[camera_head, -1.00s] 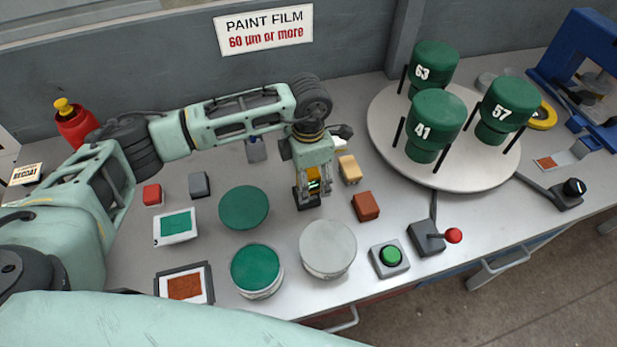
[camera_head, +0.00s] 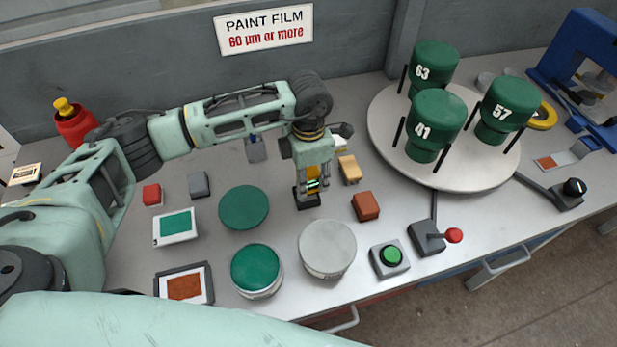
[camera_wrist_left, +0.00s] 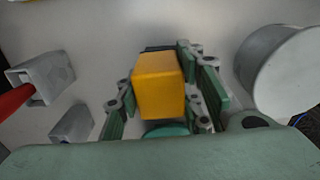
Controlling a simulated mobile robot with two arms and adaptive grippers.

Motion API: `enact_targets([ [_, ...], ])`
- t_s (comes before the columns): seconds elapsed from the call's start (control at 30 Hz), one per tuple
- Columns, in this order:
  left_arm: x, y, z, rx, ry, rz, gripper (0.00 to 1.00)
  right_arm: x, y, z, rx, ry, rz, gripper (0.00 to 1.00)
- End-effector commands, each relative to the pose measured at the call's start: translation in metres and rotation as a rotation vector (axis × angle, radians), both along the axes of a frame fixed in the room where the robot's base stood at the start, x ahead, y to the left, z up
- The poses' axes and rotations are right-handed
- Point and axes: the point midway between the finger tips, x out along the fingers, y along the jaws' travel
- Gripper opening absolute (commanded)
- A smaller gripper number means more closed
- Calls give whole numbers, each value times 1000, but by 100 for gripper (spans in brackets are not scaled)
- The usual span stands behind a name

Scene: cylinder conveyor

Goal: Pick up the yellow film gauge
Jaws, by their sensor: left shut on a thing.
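The yellow film gauge (camera_head: 312,174) is between the fingers of my left gripper (camera_head: 312,186), just above its black base or stand (camera_head: 307,199) on the table. In the left wrist view the gauge's yellow top (camera_wrist_left: 160,85) fills the gap between the fingers (camera_wrist_left: 162,100). The left gripper is shut on the gauge from both sides and points down. Whether the gauge touches the table is hard to tell. The right gripper does not show in these views.
A white turntable (camera_head: 462,183) with green numbered cylinders stands to the right. A tan block (camera_head: 350,169), a red-brown block (camera_head: 365,206), a grey tin (camera_head: 327,250) and a green-topped tin (camera_head: 256,269) are near. A green button (camera_head: 390,257) and a red-knobbed lever (camera_head: 453,235) sit in front.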

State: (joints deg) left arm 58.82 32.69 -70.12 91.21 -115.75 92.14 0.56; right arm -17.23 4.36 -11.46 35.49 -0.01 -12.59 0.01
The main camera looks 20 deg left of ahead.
Motion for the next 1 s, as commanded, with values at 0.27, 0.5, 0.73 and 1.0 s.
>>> enact_targets([
  [0.27, 2, 0, 37, -1, -8, -1, 6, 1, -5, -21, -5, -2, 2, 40],
  [0.5, 16, -56, 67, -2, -5, -4, 6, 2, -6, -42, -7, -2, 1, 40],
  [0.73, 25, -96, 94, 0, -4, -2, 6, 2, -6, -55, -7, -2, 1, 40],
  [1.0, 30, -112, 106, 0, -1, 0, 6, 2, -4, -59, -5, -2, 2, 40],
])
